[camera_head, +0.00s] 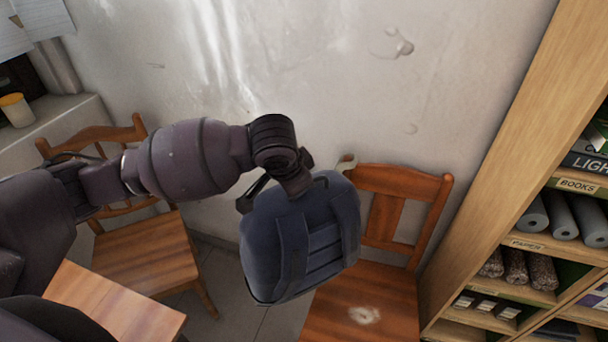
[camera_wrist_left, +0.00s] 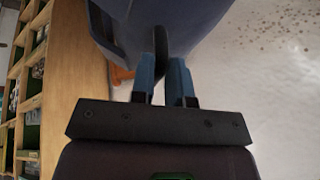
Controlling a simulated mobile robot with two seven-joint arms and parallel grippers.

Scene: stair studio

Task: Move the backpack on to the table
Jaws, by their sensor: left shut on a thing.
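The dark blue backpack (camera_head: 300,245) hangs from my left gripper (camera_head: 290,185) in the head view, in front of the right wooden chair. In the left wrist view my left gripper (camera_wrist_left: 168,85) is shut on a dark strap or handle at the backpack's (camera_wrist_left: 185,25) top. The backpack looks slightly tilted. A wooden tabletop (camera_head: 115,305) shows at the lower left of the head view, partly covered by my arm; I cannot tell for sure that it is the table. My right gripper is not in view.
A wooden chair (camera_head: 390,290) stands right of and behind the backpack. Another chair (camera_head: 145,250) stands left, below my arm. A wooden bookshelf (camera_head: 490,160) lines the right side. The plaster wall (camera_head: 310,60) is behind.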

